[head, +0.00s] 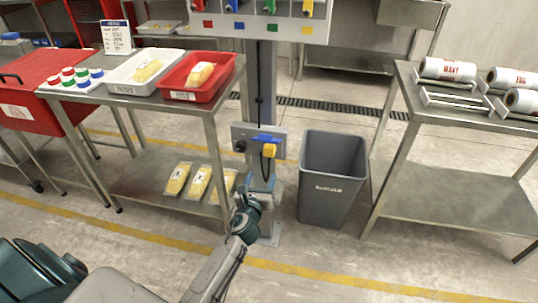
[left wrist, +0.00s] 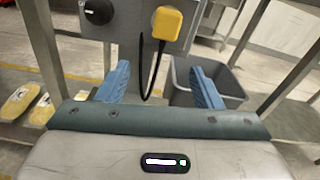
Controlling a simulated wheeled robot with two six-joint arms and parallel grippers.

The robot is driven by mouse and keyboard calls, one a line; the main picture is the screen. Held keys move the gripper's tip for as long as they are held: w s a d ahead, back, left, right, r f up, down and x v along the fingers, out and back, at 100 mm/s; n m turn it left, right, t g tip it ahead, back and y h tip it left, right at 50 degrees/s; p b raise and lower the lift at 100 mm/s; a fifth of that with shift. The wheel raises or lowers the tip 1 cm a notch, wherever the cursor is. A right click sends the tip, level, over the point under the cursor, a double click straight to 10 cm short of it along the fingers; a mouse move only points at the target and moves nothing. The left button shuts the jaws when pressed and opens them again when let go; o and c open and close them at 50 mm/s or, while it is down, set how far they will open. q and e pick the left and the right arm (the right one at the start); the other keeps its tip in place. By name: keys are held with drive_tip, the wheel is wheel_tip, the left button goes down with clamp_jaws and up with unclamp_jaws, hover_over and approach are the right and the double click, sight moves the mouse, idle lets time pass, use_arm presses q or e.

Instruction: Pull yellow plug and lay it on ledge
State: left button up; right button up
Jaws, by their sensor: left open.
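The yellow plug (head: 270,151) sits at the front of a grey socket box (head: 243,131) on the metal post, beside a blue part (head: 262,138). A black cable hangs from the plug. In the left wrist view the plug (left wrist: 167,23) is beyond and above the fingers, with the cable dropping between them in the picture. My left gripper (left wrist: 160,85) is open and empty, its two blue fingers apart and not touching the plug. In the head view my left gripper (head: 262,183) is just below the box. I cannot make out which surface is the ledge.
A black round knob (left wrist: 99,11) is on the box left of the plug. A grey bin (head: 333,180) stands right of the post. Steel tables flank it, the left one with a white tray (head: 142,86) and a red tray (head: 222,76). Yellow packs (head: 178,179) lie on its lower shelf.

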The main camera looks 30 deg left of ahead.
sight(268, 153)
use_arm(q)
drive_tip(key=r, duration=0.1)
drive_tip(key=r+m+t, duration=0.1)
drive_tip(key=shift+w+d+r+m, duration=0.1)
drive_tip(key=shift+w+r+m, duration=0.2)
use_arm(e)
drive_tip(key=shift+s+r, duration=0.1)
drive_tip(key=shift+r, duration=0.6)
use_arm(q)
drive_tip(key=shift+b+x, duration=0.6)
drive_tip(key=shift+x, duration=3.9)
use_arm(e)
drive_tip(key=shift+w+v, duration=0.15)
drive_tip(key=shift+v, duration=0.75)
drive_tip(key=shift+w+v, duration=0.15)
drive_tip(key=shift+v, duration=0.8)
use_arm(q)
drive_tip(key=shift+f, duration=0.1)
use_arm(e)
drive_tip(key=shift+a+r, duration=0.1)
drive_tip(key=shift+r, duration=0.2)
